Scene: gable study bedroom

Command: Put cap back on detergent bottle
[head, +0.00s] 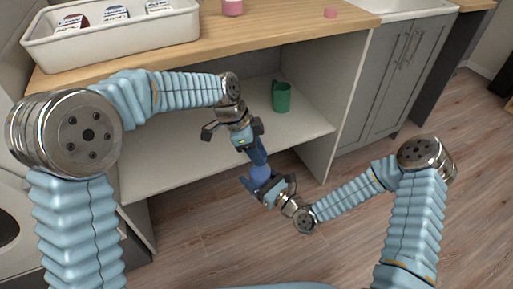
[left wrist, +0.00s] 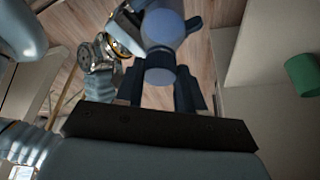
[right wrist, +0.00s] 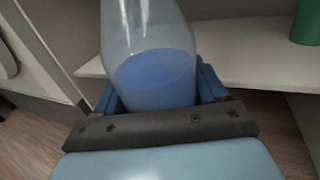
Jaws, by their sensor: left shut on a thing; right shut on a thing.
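My right gripper (head: 268,187) is shut on a clear bottle with blue liquid (right wrist: 155,75), low in front of the open shelf. The bottle's top end is cut off in the right wrist view. My left gripper (head: 257,157) is just above the right one, its fingers pointing down at the bottle. In the left wrist view its dark fingers close around a rounded blue-grey thing (left wrist: 161,76), which seems to be the bottle's upper part; I cannot tell surely. A pink bottle (head: 232,7), cut off by the frame, and a small pink cap-like cylinder (head: 330,13) stand on the counter.
A white tray (head: 120,42) with several round-labelled things is on the wooden counter (head: 275,35). A grey cabinet (head: 385,85) is at right. The floor at front is clear.

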